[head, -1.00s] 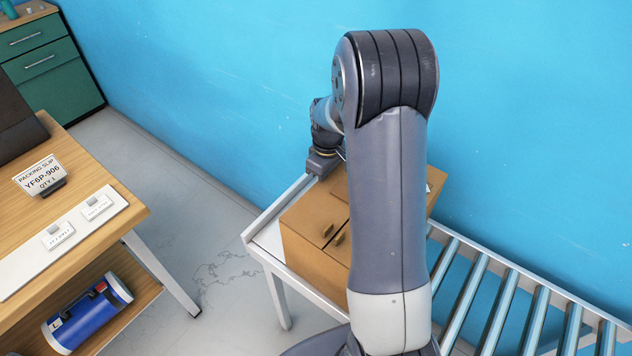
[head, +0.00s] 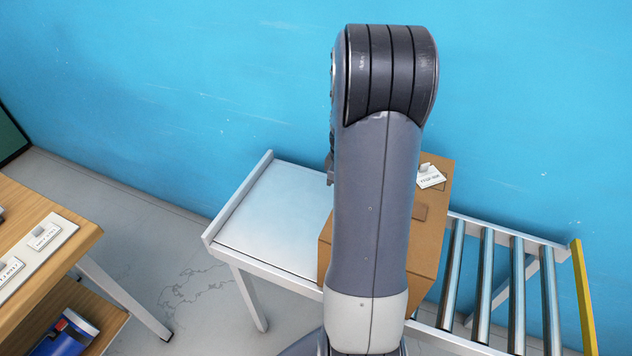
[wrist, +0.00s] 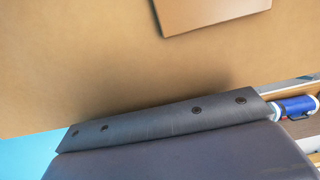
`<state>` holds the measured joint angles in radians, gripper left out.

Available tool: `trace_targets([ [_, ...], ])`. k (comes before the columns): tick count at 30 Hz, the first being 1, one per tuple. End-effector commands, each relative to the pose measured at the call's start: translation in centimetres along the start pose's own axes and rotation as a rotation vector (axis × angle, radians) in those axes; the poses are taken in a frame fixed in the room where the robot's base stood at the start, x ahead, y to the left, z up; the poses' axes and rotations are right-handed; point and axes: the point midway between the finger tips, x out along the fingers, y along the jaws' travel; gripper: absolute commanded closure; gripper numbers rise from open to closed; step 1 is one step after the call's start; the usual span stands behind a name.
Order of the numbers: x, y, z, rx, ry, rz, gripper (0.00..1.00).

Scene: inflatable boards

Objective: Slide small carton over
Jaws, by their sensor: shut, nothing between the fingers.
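A brown cardboard carton (head: 432,215) stands where the pale flat table meets the rollers, partly hidden behind my arm in the head view. A white label card lies on its top. In the wrist view its brown surface (wrist: 110,60) fills most of the picture, with a lighter brown patch at the top. My gripper (wrist: 165,122) shows there as a dark bar with several bolts, shut and empty. It lies against or very close to the carton; I cannot tell which. In the head view my gripper is hidden behind my arm.
The pale flat table (head: 265,210) is bare left of the carton. Metal rollers (head: 485,280) run right to a yellow end bar (head: 583,295). A blue wall stands behind.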

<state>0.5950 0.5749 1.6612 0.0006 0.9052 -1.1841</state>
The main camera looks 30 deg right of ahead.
Motion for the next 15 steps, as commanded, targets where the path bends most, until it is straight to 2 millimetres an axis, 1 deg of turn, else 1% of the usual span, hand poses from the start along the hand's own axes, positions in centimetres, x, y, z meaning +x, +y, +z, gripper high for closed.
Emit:
trace_targets([
  [1,0.1,0.1,1.5,0.007,-0.001,0.001,1.00],
  [3,0.1,0.0,3.2,0.007,-0.001,0.000,1.00],
  [15,0.0,0.0,12.5,0.008,-0.001,0.000,1.00],
])
